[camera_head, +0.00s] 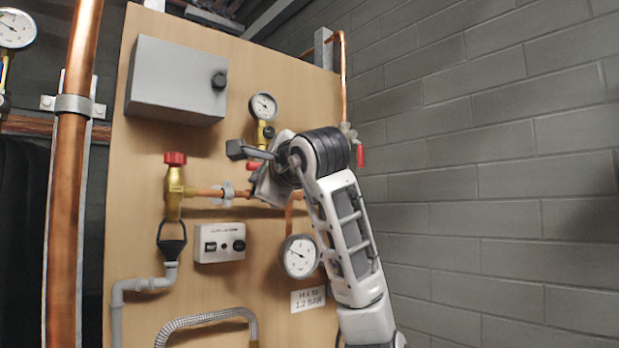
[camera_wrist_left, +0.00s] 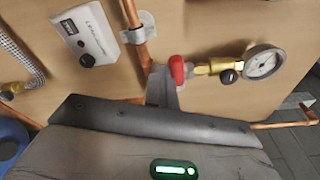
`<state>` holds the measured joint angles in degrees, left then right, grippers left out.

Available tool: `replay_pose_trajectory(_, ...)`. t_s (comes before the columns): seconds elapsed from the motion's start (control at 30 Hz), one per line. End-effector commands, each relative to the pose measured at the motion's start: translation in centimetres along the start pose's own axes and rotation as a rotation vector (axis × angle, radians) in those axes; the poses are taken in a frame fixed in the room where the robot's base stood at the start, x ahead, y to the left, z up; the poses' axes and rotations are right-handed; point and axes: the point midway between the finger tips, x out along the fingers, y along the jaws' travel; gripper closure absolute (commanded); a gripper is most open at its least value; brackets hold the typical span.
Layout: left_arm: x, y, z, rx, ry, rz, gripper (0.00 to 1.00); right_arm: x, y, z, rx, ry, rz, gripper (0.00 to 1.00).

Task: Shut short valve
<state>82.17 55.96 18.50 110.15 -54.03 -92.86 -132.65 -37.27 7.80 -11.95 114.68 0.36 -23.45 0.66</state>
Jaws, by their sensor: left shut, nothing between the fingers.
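A valve with a short red handle (camera_head: 253,166) sits on the pipework below the upper gauge, partly hidden by my left gripper (camera_head: 240,151). In the left wrist view, that red handle (camera_wrist_left: 179,70) stands out beside a brass fitting (camera_wrist_left: 215,68). My left gripper is shut and empty, its fingers (camera_wrist_left: 161,90) right beside the red handle; whether they touch it I cannot tell. A second red handle (camera_head: 360,156) hangs down from a valve at the board's right edge. My right gripper is not in view.
The wooden board (camera_head: 140,220) also carries a grey box (camera_head: 178,80), a red-capped brass valve (camera_head: 175,185), a white control box (camera_head: 219,243), a lower gauge (camera_head: 299,256) and copper pipes. A thick copper pipe (camera_head: 70,190) stands left. The brick wall side (camera_head: 500,190) is clear.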

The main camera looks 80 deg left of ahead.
Motion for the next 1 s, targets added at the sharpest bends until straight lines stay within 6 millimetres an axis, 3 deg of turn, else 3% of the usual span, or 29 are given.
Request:
replay_pose_trajectory(0.43,0.0,0.1,-0.1,0.001,-0.005,-0.011,1.0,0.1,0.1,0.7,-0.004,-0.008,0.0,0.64)
replay_pose_trajectory(0.7,0.7,4.2,-2.6,0.003,0.009,-0.007,1.0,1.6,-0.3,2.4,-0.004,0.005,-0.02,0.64)
replay_pose_trajectory(0.77,-0.7,3.1,-2.4,0.002,0.009,-0.013,1.0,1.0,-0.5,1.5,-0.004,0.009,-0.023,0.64)
replay_pose_trajectory(1.0,-6.1,2.4,-2.8,0.0,0.012,-0.009,1.0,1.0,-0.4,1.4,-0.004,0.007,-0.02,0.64)
